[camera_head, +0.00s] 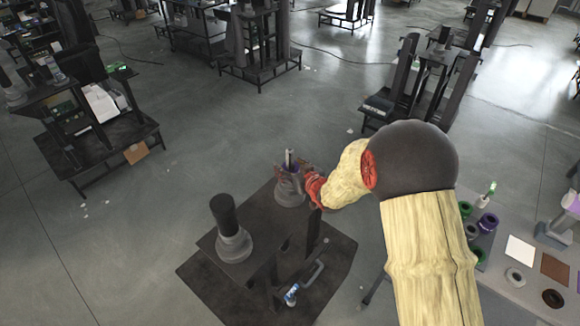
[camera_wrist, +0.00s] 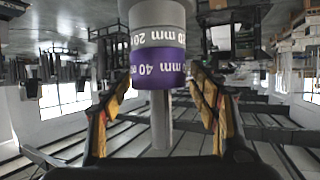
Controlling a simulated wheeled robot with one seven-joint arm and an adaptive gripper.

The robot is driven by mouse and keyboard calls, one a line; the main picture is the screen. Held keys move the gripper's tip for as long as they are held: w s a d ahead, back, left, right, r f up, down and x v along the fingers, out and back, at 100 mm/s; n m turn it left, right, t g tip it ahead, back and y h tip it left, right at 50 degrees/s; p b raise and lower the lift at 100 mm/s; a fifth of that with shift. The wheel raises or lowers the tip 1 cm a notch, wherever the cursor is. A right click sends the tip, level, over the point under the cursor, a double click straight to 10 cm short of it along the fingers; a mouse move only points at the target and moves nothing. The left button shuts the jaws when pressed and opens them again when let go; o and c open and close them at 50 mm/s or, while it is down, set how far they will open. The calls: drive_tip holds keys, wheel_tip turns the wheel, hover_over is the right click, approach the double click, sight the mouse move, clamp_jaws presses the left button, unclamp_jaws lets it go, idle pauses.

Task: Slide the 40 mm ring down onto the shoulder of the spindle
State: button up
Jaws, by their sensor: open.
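The purple 40 mm ring (camera_wrist: 158,68) is around the spindle (camera_wrist: 161,120) in the wrist view, which looks upside down. The slim spindle shaft runs out past the purple ring. My gripper (camera_wrist: 162,88) is open, one finger on each side of the ring and shaft, apparently clear of both. In the head view my gripper (camera_head: 308,187) is at the spindle (camera_head: 289,158) on the rear column, and hides part of it; the ring is hard to make out there.
A second column with a black top (camera_head: 223,212) stands on the same dark stand (camera_head: 262,222), front left. At right a table (camera_head: 487,262) holds several rings, a white sheet (camera_head: 520,250) and a brown sheet (camera_head: 555,268).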

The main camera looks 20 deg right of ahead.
drive_tip(key=shift+s, duration=0.1)
drive_tip(key=v, duration=1.1)
drive_tip(key=shift+s+d+r, duration=0.1)
drive_tip(key=shift+s+r, duration=0.15)
drive_tip(key=shift+s, duration=0.1)
